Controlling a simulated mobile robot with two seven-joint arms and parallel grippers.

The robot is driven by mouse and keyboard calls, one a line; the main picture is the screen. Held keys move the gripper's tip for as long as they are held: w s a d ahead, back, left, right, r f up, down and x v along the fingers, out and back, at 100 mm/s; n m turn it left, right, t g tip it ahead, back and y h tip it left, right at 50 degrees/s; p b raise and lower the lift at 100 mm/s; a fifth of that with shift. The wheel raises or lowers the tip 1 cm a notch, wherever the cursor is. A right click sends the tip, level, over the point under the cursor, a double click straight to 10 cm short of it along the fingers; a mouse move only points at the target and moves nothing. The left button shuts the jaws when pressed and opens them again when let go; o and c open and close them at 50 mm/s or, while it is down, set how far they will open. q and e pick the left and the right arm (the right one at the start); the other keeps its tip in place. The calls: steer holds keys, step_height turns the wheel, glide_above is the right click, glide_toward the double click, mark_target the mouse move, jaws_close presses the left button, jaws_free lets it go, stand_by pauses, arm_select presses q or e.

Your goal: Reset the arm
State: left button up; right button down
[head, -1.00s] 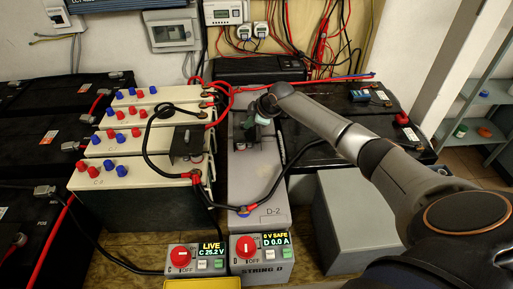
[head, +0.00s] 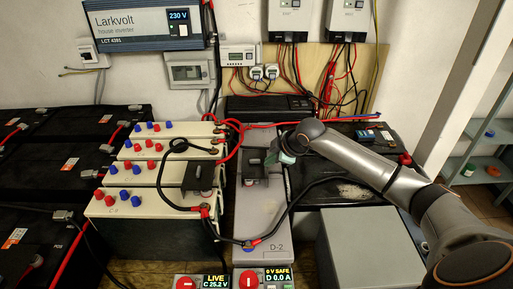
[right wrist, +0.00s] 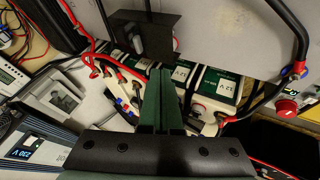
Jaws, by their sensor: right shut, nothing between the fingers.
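My right arm (head: 370,165) comes in from the right in the head view. Its gripper (head: 287,153) is above the right edge of the grey D-2 battery (head: 262,215), beside the black bracket (head: 262,160) on it. In the right wrist view the green fingers (right wrist: 160,100) are together with nothing between them. Past their tips are a black bracket (right wrist: 145,35) on a grey surface and the terminal-side labels of the batteries. My left gripper is not in view.
Cream batteries (head: 145,207) with red and blue caps stand left of D-2, joined by black and red cables. A grey box (head: 370,250) is under my arm. Switch boxes reading LIVE (head: 216,280) and 0 V SAFE (head: 278,274) are in front. A shelf (head: 485,150) stands right.

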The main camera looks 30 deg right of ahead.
steer(key=shift+g+y, duration=0.5)
steer(key=shift+g, duration=0.3)
steer(key=s+a+f, duration=0.2)
steer(key=a, duration=0.1)
steer(key=s+a+f, duration=0.2)
steer(key=a, duration=0.1)
steer(key=s+a+f, duration=0.2)
steer(key=a+f, duration=0.1)
steer(key=shift+s+a, duration=0.3)
steer(key=s+a+f+m, duration=0.1)
steer(key=s+a, duration=0.2)
steer(key=s, duration=0.3)
steer(key=s+a+f+m, duration=0.1)
steer(key=s+a+m, duration=0.1)
steer(key=s, duration=0.4)
steer(key=s+a+f+m+g, duration=0.1)
steer(key=s+a, duration=0.3)
steer(key=s, duration=0.2)
steer(key=shift+a+f+m, duration=0.2)
steer(key=shift+f+m, duration=0.1)
steer(key=s+d+r+m+g+h, duration=0.15)
steer(key=s+m, duration=0.25)
steer(key=s, duration=0.4)
steer(key=w+a+f+t+y+p, duration=0.2)
steer(key=w+a+f+t+p, duration=0.1)
steer(key=w+f+t+p, duration=0.1)
steer(key=w+t+p, duration=0.1)
steer(key=t+p, duration=0.1)
steer(key=p, duration=0.1)
steer(key=shift+a, duration=0.4)
